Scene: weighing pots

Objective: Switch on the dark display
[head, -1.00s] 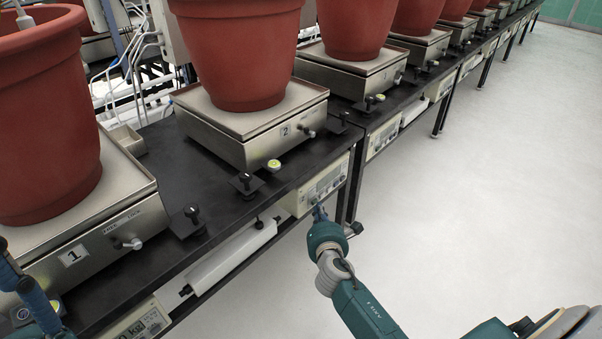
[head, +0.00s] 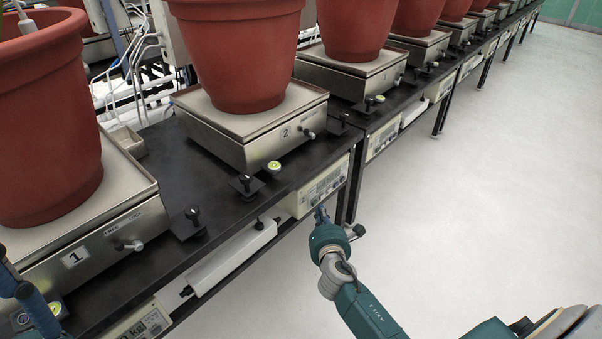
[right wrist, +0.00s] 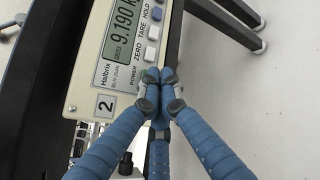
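The indicator (head: 313,190) labelled 2 is mounted under the black bench's front edge. In the right wrist view the indicator (right wrist: 91,75) has a greenish display (right wrist: 122,30) showing dark digits, about 9.190 and a unit cut off by the frame edge. Its HOLD, TARE and ZERO buttons run down beside the display, and the word POWER is printed below them. My right gripper (head: 320,213) is in front of this indicator. Its blue fingers (right wrist: 168,76) are shut, with the tips over the power button, which is mostly hidden. My left gripper (head: 28,300) is partly in view at left.
Scales 1 (head: 100,235) and 2 (head: 250,135) stand on the bench (head: 200,170) with red pots on them. Another indicator (head: 145,322) shows at the lower left, and more run along the bench. The floor (head: 480,200) at right is clear.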

